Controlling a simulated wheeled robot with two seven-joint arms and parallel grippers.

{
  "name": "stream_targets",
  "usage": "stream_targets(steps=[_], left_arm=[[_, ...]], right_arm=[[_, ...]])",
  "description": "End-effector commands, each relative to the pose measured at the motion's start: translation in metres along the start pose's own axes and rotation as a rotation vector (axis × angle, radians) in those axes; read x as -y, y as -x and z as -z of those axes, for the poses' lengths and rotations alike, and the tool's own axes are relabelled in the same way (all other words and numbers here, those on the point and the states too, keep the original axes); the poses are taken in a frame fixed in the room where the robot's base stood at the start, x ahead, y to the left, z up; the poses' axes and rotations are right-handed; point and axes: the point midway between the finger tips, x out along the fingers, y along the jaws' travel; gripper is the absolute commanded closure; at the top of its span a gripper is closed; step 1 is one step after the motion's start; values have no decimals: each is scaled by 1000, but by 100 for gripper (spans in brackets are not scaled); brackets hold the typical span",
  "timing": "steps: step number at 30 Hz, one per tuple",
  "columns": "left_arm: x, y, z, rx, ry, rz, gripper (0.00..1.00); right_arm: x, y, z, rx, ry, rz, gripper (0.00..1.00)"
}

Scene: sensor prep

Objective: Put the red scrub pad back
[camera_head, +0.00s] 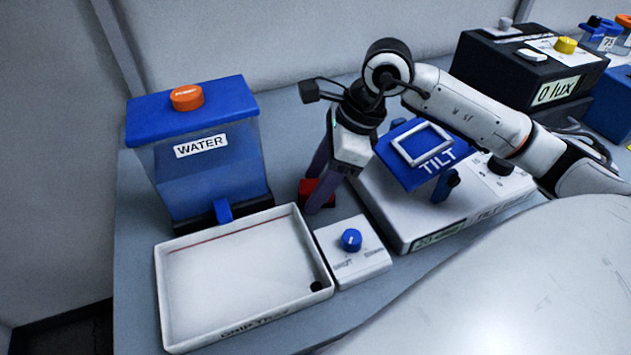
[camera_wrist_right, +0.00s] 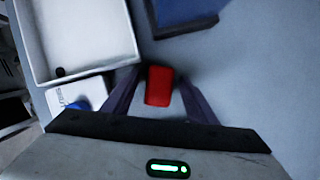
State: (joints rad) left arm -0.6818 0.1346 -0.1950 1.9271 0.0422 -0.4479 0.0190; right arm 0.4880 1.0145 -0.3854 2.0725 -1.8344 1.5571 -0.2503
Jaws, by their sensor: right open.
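The red scrub pad (camera_head: 308,187) lies on the table behind the small valve box with the blue knob, between the water tank and the tilt device. In the right wrist view the pad (camera_wrist_right: 159,86) lies between the two fingers. My right gripper (camera_head: 318,202) points down at the pad, and its fingers hide part of it in the head view. In the right wrist view the right gripper (camera_wrist_right: 160,88) is open, with a finger on each side of the pad and a gap at both sides. My left gripper is in neither view.
A white drip tray (camera_head: 166,290) lies in front of the blue water tank (camera_head: 205,170). The valve box (camera_head: 362,265) stands right of the tray. The tilt device (camera_head: 405,235) is close on the gripper's right. A black lux box (camera_head: 530,75) stands at the back right.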

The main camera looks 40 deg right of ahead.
Motion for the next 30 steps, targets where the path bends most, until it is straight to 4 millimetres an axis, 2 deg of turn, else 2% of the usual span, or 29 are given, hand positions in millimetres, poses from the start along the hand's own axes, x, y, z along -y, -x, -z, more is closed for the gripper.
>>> stream_targets(steps=[9,15,21,30], left_arm=[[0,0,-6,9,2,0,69],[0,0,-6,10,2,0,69],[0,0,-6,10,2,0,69],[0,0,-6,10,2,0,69]], right_arm=[[2,66,0,2,1,9,48],[1,101,0,1,0,7,48],[0,116,0,0,0,4,48],[0,116,0,0,0,2,48]])
